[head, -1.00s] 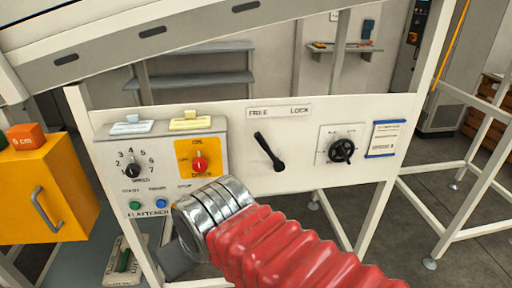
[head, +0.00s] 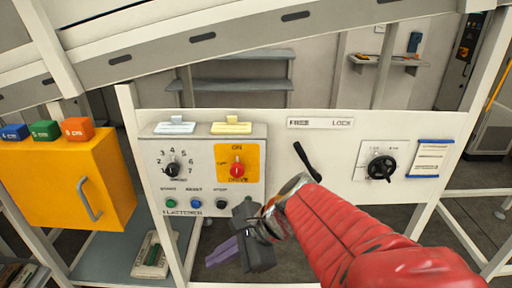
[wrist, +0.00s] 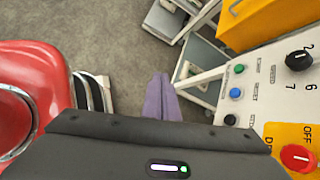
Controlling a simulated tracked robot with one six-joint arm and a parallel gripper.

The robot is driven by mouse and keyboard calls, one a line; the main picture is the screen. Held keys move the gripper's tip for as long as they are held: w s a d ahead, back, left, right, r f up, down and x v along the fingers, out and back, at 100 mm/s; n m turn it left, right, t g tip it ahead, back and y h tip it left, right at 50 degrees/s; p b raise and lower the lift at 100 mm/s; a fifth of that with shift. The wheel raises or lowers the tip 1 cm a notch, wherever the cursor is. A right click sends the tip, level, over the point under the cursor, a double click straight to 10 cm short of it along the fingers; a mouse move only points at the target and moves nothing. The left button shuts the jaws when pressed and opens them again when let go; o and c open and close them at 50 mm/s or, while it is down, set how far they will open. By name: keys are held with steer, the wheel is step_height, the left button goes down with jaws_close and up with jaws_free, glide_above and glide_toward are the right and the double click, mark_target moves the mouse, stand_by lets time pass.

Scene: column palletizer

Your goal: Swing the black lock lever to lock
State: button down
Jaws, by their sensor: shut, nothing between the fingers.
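The black lock lever (head: 306,160) is on the white panel (head: 280,180), under a FREE / LOCK label (head: 320,123). Its upper end leans left, to the FREE side. My gripper (head: 212,259) has purple fingers and is shut and empty. It hangs low and left of the lever, below the panel's button row, and does not touch the lever. In the wrist view the purple fingers (wrist: 162,97) are together, with the floor behind them. The lever is not visible there.
Left of the lever are a numbered knob (head: 178,170), a red switch (head: 237,170) on yellow and several buttons. A yellow cabinet (head: 60,195) stands at left, bearing coloured blocks. A conveyor frame (head: 230,37) crosses above.

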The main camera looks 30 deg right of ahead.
mark_target(306, 159)
steer(key=w+d+r+m+t+h, duration=0.1)
steer(key=d+r+m+t+h, duration=0.1)
steer(key=d+m, duration=0.7)
steer(key=w+d+r+m+t+h, duration=0.1)
steer(key=d+r+m+t+h, duration=0.2)
steer(key=d+m, duration=0.6)
steer(key=w+d+r+m+t+h, duration=0.1)
steer(key=d+r+m+t+h, duration=0.1)
steer(key=d+m, duration=0.7)
steer(key=r+m+t, duration=0.1)
steer(key=m+t, duration=0.1)
steer(key=shift+w+d+r+t+h, duration=0.2)
steer(key=shift+w+d+t+h, duration=0.1)
steer(key=shift+w+t+h, duration=0.1)
steer(key=w+d, duration=0.4)
steer(key=w, duration=0.4)
steer(key=shift+w+d+f, duration=0.15)
steer(key=shift+w+f, duration=0.05)
steer(key=shift+f, duration=0.1)
